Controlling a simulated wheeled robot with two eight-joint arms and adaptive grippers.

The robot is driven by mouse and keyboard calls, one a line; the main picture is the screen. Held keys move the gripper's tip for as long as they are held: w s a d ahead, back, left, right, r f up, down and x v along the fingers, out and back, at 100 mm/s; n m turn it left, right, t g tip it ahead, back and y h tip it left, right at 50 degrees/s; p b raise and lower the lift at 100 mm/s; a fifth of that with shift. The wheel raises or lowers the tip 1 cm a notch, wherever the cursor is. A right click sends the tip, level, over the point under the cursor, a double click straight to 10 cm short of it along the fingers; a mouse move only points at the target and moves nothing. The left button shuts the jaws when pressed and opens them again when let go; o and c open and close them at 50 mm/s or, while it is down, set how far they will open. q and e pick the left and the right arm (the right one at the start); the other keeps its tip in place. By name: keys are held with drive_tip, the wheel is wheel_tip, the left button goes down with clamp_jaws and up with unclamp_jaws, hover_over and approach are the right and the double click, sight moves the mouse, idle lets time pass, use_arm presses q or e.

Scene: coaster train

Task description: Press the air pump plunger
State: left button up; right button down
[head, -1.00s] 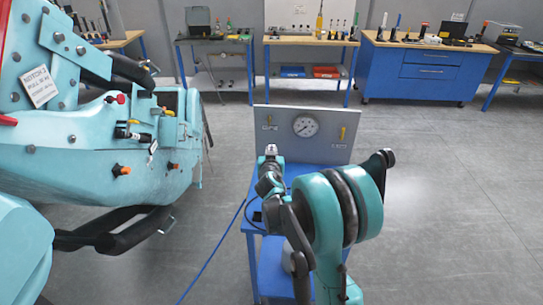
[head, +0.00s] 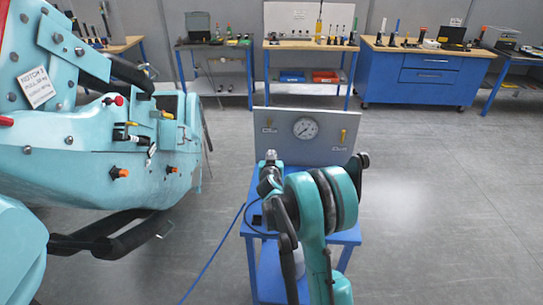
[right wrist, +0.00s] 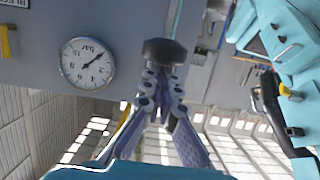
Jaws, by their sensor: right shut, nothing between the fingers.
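The air pump plunger's dark round knob (right wrist: 165,48) shows in the right wrist view, straight ahead of my right gripper's fingertips. My right gripper (right wrist: 162,76) is shut and empty, its tips in line with the knob; they appear to meet it, but I cannot be sure of contact. In the head view my own right arm hides most of this gripper and the pump, at the left part of the blue trolley (head: 345,238). The pressure gauge (head: 305,128) is on the grey panel; it also shows in the right wrist view (right wrist: 87,63). My left gripper is not in view.
The grey panel (head: 290,152) stands upright at the trolley's back, with yellow levers (head: 343,135) beside the gauge. A blue hose (head: 213,257) runs over the floor. A large teal coaster car (head: 85,165) fills the left. Benches line the back; floor at right is clear.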

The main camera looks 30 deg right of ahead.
use_arm(q)
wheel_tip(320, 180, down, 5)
drive_tip(key=b, duration=0.4)
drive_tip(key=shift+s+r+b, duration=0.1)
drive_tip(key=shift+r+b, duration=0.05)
drive_tip(key=shift+b, duration=0.15)
use_arm(e)
wheel_tip(320, 180, down, 6)
drive_tip(key=shift+s+r, duration=0.15)
drive_tip(key=shift+r, duration=0.05)
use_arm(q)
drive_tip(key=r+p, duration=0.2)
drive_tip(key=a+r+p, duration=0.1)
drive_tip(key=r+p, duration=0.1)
use_arm(e)
drive_tip(key=s+a+r, duration=0.5)
drive_tip(key=s+r, duration=0.1)
drive_tip(key=s, duration=0.2)
drive_tip(key=shift+r, duration=0.3)
drive_tip(key=shift+a, duration=0.1)
